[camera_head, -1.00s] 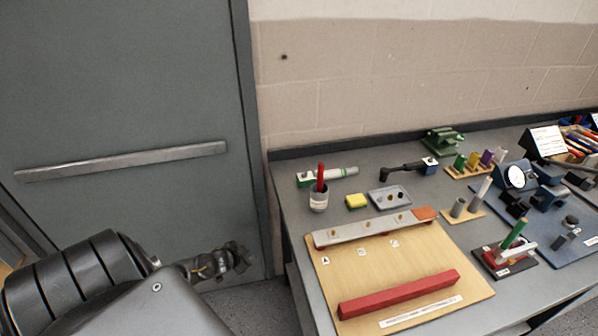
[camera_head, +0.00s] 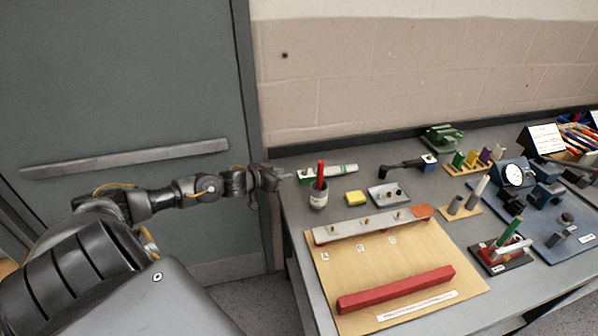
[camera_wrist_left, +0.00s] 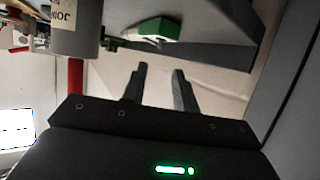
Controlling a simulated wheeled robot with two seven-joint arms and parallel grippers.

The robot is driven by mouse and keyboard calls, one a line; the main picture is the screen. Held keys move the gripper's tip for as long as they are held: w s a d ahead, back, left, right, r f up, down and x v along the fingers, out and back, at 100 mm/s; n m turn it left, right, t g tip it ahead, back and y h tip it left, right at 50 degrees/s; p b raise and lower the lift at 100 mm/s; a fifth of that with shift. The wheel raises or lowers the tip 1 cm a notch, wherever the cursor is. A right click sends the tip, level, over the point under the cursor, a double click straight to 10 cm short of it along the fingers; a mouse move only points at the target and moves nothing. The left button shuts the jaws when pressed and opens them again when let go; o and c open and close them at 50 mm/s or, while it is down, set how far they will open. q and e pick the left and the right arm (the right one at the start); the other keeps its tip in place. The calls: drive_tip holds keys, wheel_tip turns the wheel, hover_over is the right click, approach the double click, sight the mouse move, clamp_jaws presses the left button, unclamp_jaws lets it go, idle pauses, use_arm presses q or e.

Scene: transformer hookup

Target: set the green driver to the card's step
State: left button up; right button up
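A green-and-white cylindrical tool (camera_head: 339,170) lies at the back left of the bench, behind the cup. A green rod (camera_head: 509,235) leans in a dark red stand at the front right. I cannot tell which is the green driver. A white card (camera_head: 546,139) stands at the right; its text is too small to read. My left gripper (camera_head: 284,176) is at the bench's left edge, pointing right, short of the cup and tool. In the left wrist view its fingers (camera_wrist_left: 160,68) are apart and empty, with a green-and-white part (camera_wrist_left: 155,28) beyond them.
The labelled cup (camera_head: 318,197) with a red stick stands close to my left gripper. A yellow block (camera_head: 356,198), a grey tray (camera_head: 375,191) and a wooden board (camera_head: 402,270) with a red bar are nearby. The right side is crowded.

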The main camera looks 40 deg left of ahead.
sight(299, 177)
use_arm(q)
drive_tip(key=p+x, duration=0.1)
drive_tip(key=x, duration=0.8)
clamp_jaws()
